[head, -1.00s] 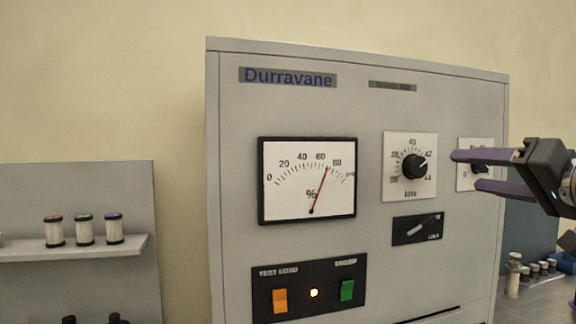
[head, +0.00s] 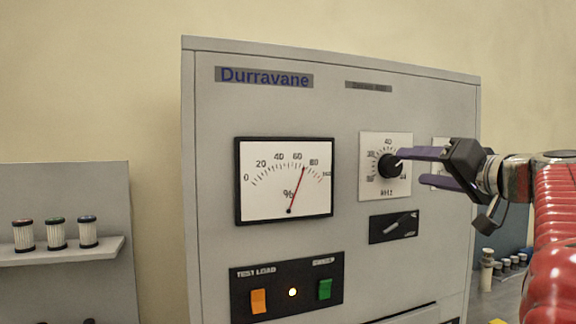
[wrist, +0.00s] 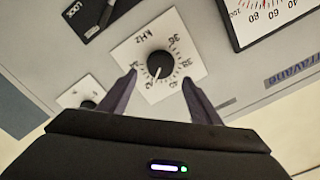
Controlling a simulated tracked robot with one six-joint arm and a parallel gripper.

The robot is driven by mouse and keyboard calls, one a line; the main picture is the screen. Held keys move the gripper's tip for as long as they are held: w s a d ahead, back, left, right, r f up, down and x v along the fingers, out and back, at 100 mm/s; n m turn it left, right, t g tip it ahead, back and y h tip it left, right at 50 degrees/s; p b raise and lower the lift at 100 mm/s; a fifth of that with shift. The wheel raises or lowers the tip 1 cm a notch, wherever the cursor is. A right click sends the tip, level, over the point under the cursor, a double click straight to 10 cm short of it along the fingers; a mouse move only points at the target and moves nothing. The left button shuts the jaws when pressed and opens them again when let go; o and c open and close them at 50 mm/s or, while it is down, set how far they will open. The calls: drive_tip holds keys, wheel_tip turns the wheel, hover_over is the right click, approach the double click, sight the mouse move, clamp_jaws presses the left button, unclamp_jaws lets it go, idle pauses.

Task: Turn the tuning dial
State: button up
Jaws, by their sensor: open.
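The tuning dial (head: 389,166) is a round black knob on a white square plate marked kHz, on the front of a grey cabinet. It also shows in the wrist view (wrist: 160,65), with its white pointer line towards the gripper side. My gripper (head: 411,168) is open, its purple fingers pointing at the dial from the right. In the head view the upper fingertip overlaps the dial's right edge. In the wrist view the fingertips (wrist: 159,77) lie on either side of the plate's near part, with the knob between and beyond them. I cannot tell any contact.
A needle meter (head: 284,180) sits left of the dial, its needle near 70. A lock lever (head: 394,226) is just below. A second small dial (wrist: 88,104) is partly hidden by my gripper. Orange (head: 258,301) and green (head: 324,289) switches are lower left.

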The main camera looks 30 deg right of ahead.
sight(397, 165)
drive_tip(key=shift+w+d, duration=0.2)
drive_tip(key=shift+w, duration=1.4)
drive_tip(key=shift+w+d, duration=0.15)
drive_tip(key=shift+w, duration=1.4)
drive_tip(key=shift+c, duration=0.5)
drive_tip(key=c, duration=0.9)
